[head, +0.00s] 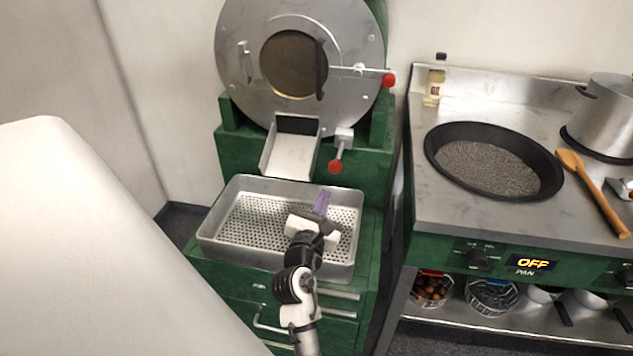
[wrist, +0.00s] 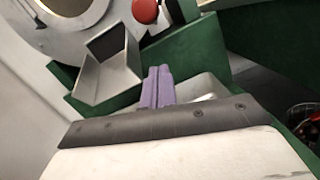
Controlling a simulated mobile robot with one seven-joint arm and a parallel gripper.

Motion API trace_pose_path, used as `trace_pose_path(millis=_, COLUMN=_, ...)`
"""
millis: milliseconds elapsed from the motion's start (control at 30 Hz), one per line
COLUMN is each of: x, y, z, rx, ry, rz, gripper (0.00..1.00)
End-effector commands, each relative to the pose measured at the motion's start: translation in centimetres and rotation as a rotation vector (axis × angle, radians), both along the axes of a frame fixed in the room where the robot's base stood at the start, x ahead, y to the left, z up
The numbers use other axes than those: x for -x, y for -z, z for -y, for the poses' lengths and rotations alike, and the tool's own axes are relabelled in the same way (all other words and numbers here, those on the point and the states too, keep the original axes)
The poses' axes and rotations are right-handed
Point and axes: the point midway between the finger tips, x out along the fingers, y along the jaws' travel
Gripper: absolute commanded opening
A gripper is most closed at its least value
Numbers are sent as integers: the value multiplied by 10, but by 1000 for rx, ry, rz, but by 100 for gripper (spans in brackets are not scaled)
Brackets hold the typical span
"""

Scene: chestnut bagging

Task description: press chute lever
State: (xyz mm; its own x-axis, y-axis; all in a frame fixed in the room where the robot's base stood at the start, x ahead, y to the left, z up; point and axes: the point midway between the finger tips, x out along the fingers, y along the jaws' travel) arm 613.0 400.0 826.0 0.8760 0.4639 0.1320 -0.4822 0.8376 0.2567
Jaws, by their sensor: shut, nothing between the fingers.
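The chute lever (head: 339,150) is a short metal bracket with a red ball on its end, just right of the metal chute (head: 288,156) on the green machine. The ball hangs at the lower end. A red ball (wrist: 145,11) shows at the top edge of the wrist view, right of the chute (wrist: 107,68). My gripper (head: 323,195) has purple fingers, shut and empty, over the perforated tray and below the lever. The fingers (wrist: 158,84) point toward the machine, with a visible gap to the red ball.
A perforated metal tray (head: 205,241) sits under the chute. Above is a round drum front (head: 238,40) with a second red-tipped handle (head: 388,80). At right, a counter holds a dark pan (head: 432,165), a pot (head: 605,110), a wooden spoon (head: 590,190) and an oil bottle (head: 435,85).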

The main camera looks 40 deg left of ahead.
Motion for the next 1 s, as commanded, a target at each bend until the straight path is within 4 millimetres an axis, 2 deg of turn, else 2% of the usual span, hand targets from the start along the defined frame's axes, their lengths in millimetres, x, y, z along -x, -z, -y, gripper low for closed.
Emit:
trace_pose_path(millis=33, x=-8, y=-6, z=-3, rx=-1, ry=1, rz=1, gripper=0)
trace_pose_path(millis=100, x=-8, y=-20, z=1, rx=-3, ry=1, rz=1, gripper=0)
trace_pose_path(millis=300, x=-12, y=-37, z=4, rx=0, ry=0, rz=0, gripper=0)
trace_pose_path(millis=767, x=-13, y=-39, z=5, rx=0, ry=0, rz=-1, gripper=0)
trace_pose_path(millis=1000, x=-12, y=-48, z=-3, rx=14, ry=0, rz=-24, gripper=0)
